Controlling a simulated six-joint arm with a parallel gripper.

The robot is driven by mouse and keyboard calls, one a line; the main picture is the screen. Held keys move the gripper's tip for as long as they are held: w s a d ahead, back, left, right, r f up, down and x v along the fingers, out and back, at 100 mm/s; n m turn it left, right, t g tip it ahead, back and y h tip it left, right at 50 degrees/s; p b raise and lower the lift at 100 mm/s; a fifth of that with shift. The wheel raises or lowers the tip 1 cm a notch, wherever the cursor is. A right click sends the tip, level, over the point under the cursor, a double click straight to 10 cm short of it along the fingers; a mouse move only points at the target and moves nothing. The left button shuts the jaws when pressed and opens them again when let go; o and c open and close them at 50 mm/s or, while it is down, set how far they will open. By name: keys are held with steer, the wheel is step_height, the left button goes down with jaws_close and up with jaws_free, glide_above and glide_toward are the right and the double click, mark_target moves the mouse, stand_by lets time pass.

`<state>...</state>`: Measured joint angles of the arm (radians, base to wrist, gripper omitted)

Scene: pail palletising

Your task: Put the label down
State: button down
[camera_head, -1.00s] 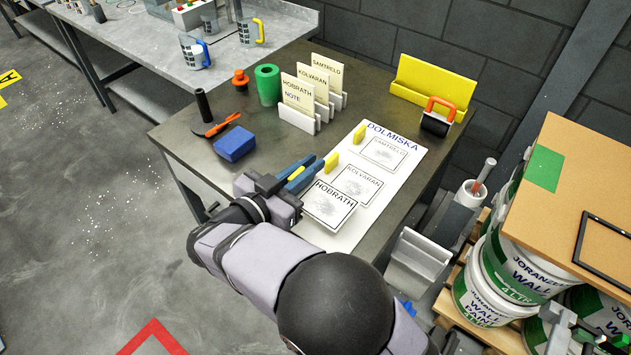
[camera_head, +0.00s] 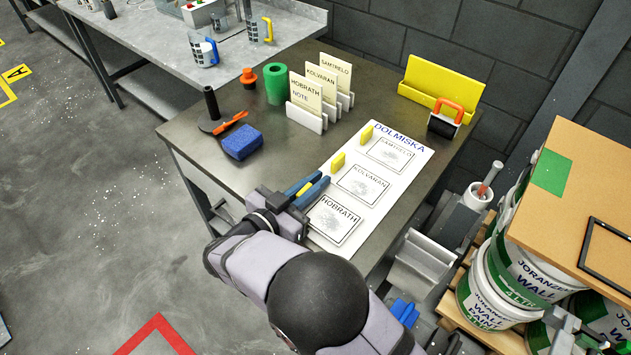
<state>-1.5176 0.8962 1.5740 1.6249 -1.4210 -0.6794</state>
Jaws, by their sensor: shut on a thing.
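The HOBRATH label (camera_head: 333,220) is a white card with a dark border and a grey smudge. It lies flat, or very nearly so, over the lowest place of the white DOLMISKA sheet (camera_head: 412,158). My gripper (camera_head: 308,188) is at the label's upper left edge, its blue fingers shut on a yellow tab, which seems to belong to this label. Above it on the sheet lie the KOLVARAN label (camera_head: 362,185) and the SAMTRELO label (camera_head: 391,154), each with a yellow tab at its left. My fingers hide part of the HOBRATH label's edge.
Card holders (camera_head: 306,117) with notes, a green roll (camera_head: 274,84), a blue block (camera_head: 242,143) and a black-handled stand (camera_head: 211,105) are at the left. A yellow holder (camera_head: 440,85) and an orange-handled roller (camera_head: 445,122) stand at the back right. Paint pails (camera_head: 487,290) are right of the table.

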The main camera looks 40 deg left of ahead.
steer(key=shift+f, duration=0.1)
steer(key=c, duration=2.3)
jaws_free()
steer(key=o, duration=0.5)
steer(key=shift+c, duration=0.2)
steer(key=s+r+b, duration=0.1)
steer(key=s+r, duration=0.1)
steer(key=s, duration=1)
